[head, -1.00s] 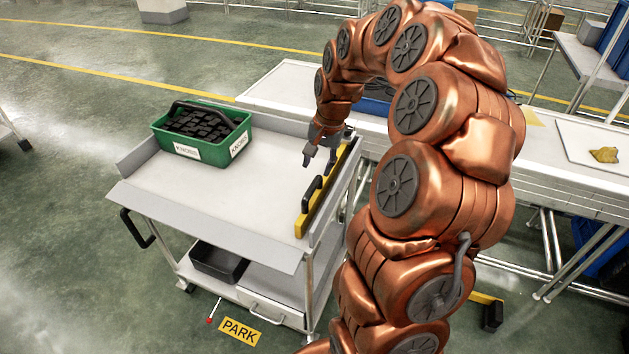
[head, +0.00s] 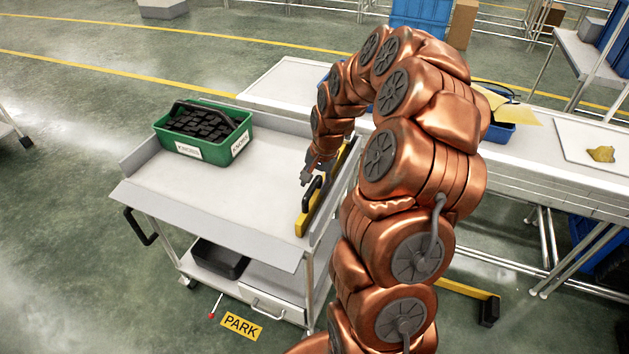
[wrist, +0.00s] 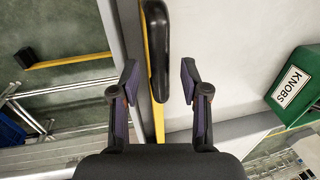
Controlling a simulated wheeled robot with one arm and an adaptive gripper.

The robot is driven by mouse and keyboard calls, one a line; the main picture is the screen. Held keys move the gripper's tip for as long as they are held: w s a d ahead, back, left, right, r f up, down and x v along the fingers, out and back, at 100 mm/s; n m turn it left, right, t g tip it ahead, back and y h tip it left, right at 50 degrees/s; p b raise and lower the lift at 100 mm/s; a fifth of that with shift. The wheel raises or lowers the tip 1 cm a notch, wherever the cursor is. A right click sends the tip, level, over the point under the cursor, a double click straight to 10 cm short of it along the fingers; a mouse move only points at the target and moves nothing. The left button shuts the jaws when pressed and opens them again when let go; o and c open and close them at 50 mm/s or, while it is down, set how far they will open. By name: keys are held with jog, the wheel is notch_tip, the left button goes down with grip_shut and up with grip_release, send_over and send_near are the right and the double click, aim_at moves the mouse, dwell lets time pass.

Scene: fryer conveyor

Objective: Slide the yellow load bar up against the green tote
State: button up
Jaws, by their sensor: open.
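The yellow load bar (head: 305,221) lies along the right edge of the cart's top, with a black handle (head: 311,192) on it. The green tote (head: 203,141) stands at the cart's far left corner, full of black knobs, with bare tray between it and the bar. My gripper (head: 308,173) is above the bar near its handle. In the wrist view my gripper (wrist: 157,82) is open, with the handle (wrist: 156,45) ahead between the finger lines and no finger touching it. The tote shows at the right of the wrist view (wrist: 300,83). My arm hides part of the bar's far end.
The cart top (head: 220,195) is clear between bar and tote, with raised rims. A conveyor table (head: 560,178) runs behind and right, holding a blue bin (head: 497,131) and a white board (head: 590,141). A black bin (head: 220,260) sits on the cart's lower shelf.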

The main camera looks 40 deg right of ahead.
jog(key=shift+c, duration=0.4)
grip_shut()
